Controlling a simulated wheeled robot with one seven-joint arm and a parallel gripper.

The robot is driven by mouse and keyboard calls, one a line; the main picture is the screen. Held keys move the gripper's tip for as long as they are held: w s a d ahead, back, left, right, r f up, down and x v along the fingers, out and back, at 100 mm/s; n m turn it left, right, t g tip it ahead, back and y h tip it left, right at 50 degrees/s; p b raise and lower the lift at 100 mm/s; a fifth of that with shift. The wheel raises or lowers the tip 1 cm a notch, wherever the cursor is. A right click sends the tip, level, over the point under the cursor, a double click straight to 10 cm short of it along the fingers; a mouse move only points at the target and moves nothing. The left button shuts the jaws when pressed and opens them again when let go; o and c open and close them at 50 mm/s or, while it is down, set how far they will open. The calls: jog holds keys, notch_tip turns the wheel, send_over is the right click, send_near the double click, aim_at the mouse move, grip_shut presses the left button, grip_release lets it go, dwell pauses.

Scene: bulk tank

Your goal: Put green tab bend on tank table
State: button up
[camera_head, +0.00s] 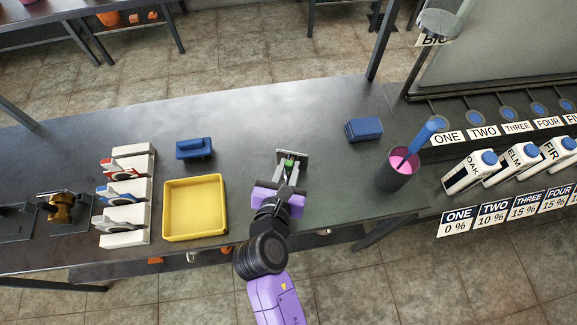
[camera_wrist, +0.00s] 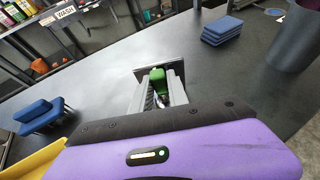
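The green tab bend shows as a small green piece (camera_wrist: 157,76) between my gripper's fingers in the wrist view, with pale bits below it; the fingers hide most of it. My gripper (camera_head: 290,165) points down over the grey table (camera_head: 245,125), right of the yellow tray. Its fingers lie close on both sides of the green piece and look shut on it. Green also shows there in the head view. I cannot tell whether the piece touches the table top. I cannot tell which surface is named the tank table.
An empty-looking yellow tray (camera_head: 194,236) stands left of my gripper. White holders (camera_head: 125,238) with red, blue and grey pieces stand farther left. Blue blocks (camera_head: 194,148) (camera_head: 364,129), a dark cup (camera_head: 394,173) with a blue-handled tool, and labelled cartons (camera_head: 465,174) stand around. Clear table lies behind my gripper.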

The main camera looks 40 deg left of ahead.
jog(key=o, duration=0.3)
jog(key=shift+r, duration=0.1)
jog(key=v, duration=1.2)
jog(key=shift+r, duration=0.1)
jog(key=s+d+f+m+h, duration=0.1)
jog(key=s+d+f+m, duration=0.1)
jog(key=d+m, duration=0.8)
jog(key=s+d+f+m, duration=0.1)
jog(key=d+f+m, duration=0.1)
jog(key=d+m, duration=0.85)
jog(key=s+d+r+m+t+h, duration=0.1)
jog(key=s+d+r+m+h, duration=0.1)
jog(key=s+d+r+m, duration=0.2)
jog(key=s+d+r+m+t+h, duration=0.2)
jog(key=s+d+r+m, duration=0.3)
jog(key=d+r+m, duration=0.3)
jog(key=d+m+h, duration=0.1)
jog(key=d+m, duration=0.3)
jog(key=m, duration=0.5)
jog(key=shift+s+d+r, duration=0.2)
jog(key=shift+s, duration=0.05)
